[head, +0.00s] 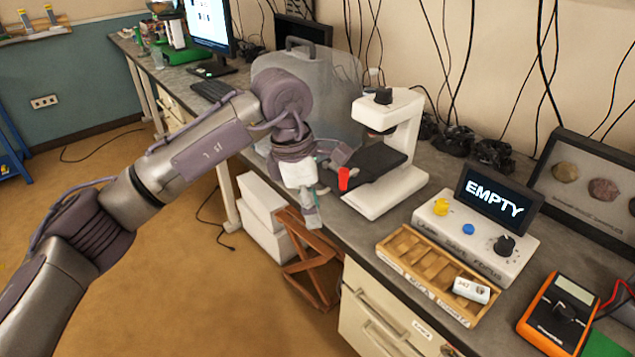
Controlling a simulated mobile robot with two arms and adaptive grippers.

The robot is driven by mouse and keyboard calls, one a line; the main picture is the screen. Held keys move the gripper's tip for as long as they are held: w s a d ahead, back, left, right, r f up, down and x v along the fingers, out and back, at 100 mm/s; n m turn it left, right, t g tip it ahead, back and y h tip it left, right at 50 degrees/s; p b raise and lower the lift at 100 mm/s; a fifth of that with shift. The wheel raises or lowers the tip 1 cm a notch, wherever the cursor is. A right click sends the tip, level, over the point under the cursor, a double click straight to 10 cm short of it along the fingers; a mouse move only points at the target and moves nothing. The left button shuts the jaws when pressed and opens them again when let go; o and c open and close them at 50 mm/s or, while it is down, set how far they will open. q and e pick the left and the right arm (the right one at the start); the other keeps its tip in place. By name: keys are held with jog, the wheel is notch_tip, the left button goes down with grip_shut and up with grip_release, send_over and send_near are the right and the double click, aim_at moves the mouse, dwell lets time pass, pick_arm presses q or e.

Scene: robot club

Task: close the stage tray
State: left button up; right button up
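A white microscope-like device (410,130) stands on the grey bench. Its black stage tray (378,160) sticks out to the left from under the head. A red tab (344,178) sits at the tray's left end, beside my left gripper. My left gripper (326,187) is just left of the tab; its fingers look spread, one above and one below. I cannot tell whether it touches the tab. The arm hides nothing of the tray's middle. My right gripper is not in view.
A control box (470,237) has a screen (496,196) reading "EMPTY". In front is a wooden slotted rack (413,254) with a labelled cylinder (471,290). An orange meter (558,313) stands at right. A clear cover (335,95) stands behind my gripper. White boxes (262,208) are below.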

pick_arm(q)
jog(key=f+h, duration=0.2)
jog(key=f+n+h, duration=0.1)
jog(key=f, duration=0.1)
jog(key=shift+w+a+t, duration=0.1)
jog(key=shift+w+t, duration=0.2)
jog(key=shift+w, duration=0.1)
jog(key=c, duration=0.5)
jog(key=a+n+t+h, duration=0.1)
jog(key=w+a+f+n+t+h, duration=0.1)
jog(key=a+f+t+h+b, duration=0.1)
jog(key=h, duration=0.1)
jog(key=shift+w+a+n, duration=0.25)
jog(key=shift+w+n, duration=0.05)
jog(key=shift+n, duration=0.1)
grip_shut()
jog(key=a+r+n+t+h, duration=0.2)
jog(key=a+r+n+t, duration=0.15)
jog(key=a+t, duration=0.45)
jog(key=w+d+f+g+p, duration=0.1)
jog(key=w+d+f+p, duration=0.1)
jog(key=w+d, duration=0.7)
jog(key=shift+f+p, duration=0.3)
jog(key=shift+f, duration=0.5)
